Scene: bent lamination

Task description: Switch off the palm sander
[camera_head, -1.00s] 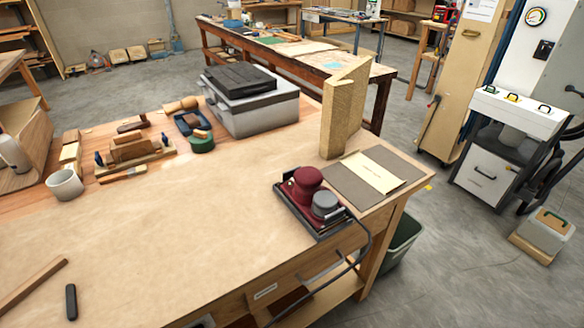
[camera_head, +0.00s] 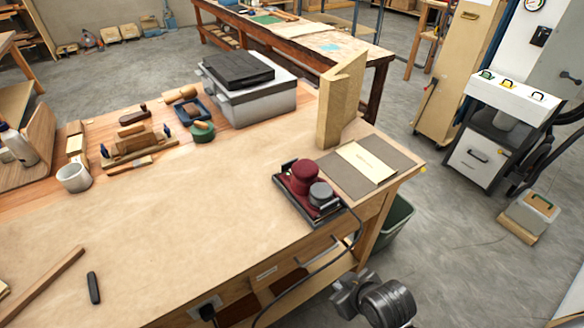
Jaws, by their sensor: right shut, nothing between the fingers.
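The palm sander (camera_head: 303,180) is maroon with a round top. It sits in a dark tray (camera_head: 325,219) near the front right edge of the workbench (camera_head: 190,235), with a round grey part (camera_head: 320,194) at its side. A dark cord runs from it over the bench edge. Its switch is too small to make out. My right gripper (camera_head: 352,296) shows at the bottom, below and in front of the bench edge, apart from the sander. It is shut and empty. My left gripper is out of view.
A grey case (camera_head: 250,100), hand tools and a mug (camera_head: 73,177) stand farther left. The front middle of the bench is clear.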

